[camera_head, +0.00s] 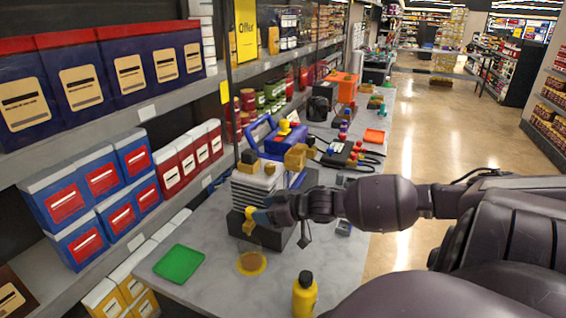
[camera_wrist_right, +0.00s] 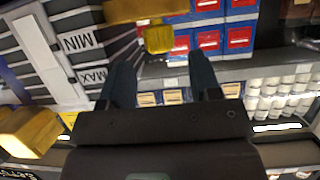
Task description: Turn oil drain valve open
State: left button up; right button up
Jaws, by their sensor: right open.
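The vacuum pump (camera_head: 258,187) stands on the grey counter, with a ribbed grey body and blue and brass parts above. A yellow valve piece (camera_head: 250,221) sticks out low on its near end. My right gripper (camera_head: 262,216) is right beside this piece. In the right wrist view a yellow knob (camera_wrist_right: 158,39) hangs under a brass bar, ahead of and between the fingertips. The right gripper (camera_wrist_right: 160,78) is open and empty there, its two dark fingers apart. I cannot tell how far the valve is turned. My left gripper is not in view.
An amber round patch (camera_head: 251,263) lies on the counter below the valve. A green tray (camera_head: 179,263) is at the left and a yellow bottle (camera_head: 304,297) at the near edge. Shelves with boxes (camera_head: 95,190) line the left. The wrist view shows MIN and MAX marks (camera_wrist_right: 88,58).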

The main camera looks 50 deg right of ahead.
jog(key=shift+v, duration=2.8)
